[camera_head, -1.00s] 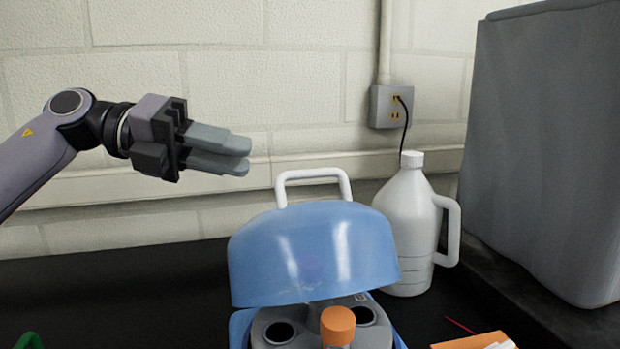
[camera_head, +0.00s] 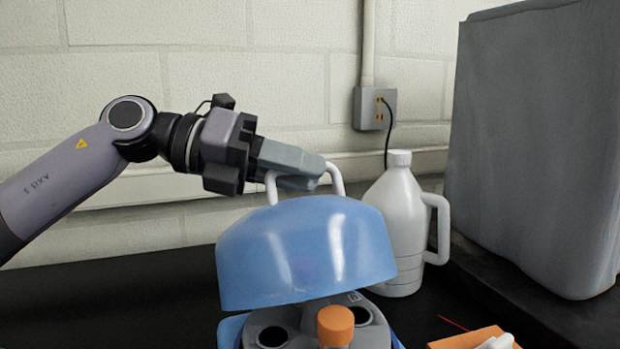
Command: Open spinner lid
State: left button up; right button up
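The spinner's blue domed lid (camera_head: 306,252) is raised and tilted back above its base, with a gap at the front. Its white handle (camera_head: 336,180) stands on top. The grey rotor (camera_head: 290,322) with dark round wells shows under the lid, with an orange-capped tube (camera_head: 336,326) at the front. My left gripper (camera_head: 318,172) is at the handle, its fingers overlapping the handle's top bar in the picture. The fingers look close together, but whether they grip the bar cannot be told. My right gripper is not in view.
A white jug (camera_head: 397,215) stands right of the lid, close to it. A large grey block (camera_head: 540,150) fills the right side. An orange item (camera_head: 470,340) lies at the front right. The black bench (camera_head: 110,300) is clear at left.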

pick_arm(q)
jog(key=shift+x, duration=0.8)
grip_shut()
jog(key=shift+w+r, duration=0.1)
jog(key=shift+w, duration=0.05)
